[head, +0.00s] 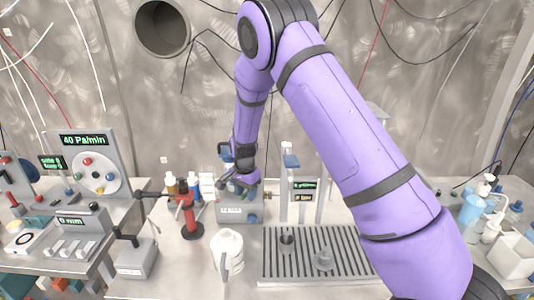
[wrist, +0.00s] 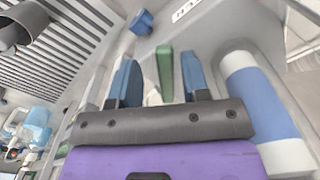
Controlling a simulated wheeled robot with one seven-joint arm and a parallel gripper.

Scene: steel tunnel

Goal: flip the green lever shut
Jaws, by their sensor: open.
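The green lever (wrist: 164,68) shows in the wrist view as a short green bar. It lies between the two blue fingers of my gripper (wrist: 158,78), with a gap on each side. My gripper is open and holds nothing. In the head view my gripper (head: 240,182) is low over a grey box (head: 238,214) at the back of the bench. I cannot make out the green lever in the head view; my gripper covers that area. Whether the fingers touch the lever is not clear.
A blue knob (wrist: 141,22) sits beyond the fingers. A blue and white cylinder (wrist: 258,95) stands close on the right in the wrist view. A red stand (head: 190,218), a white jug (head: 227,252) and a slotted drip tray (head: 350,262) surround the box.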

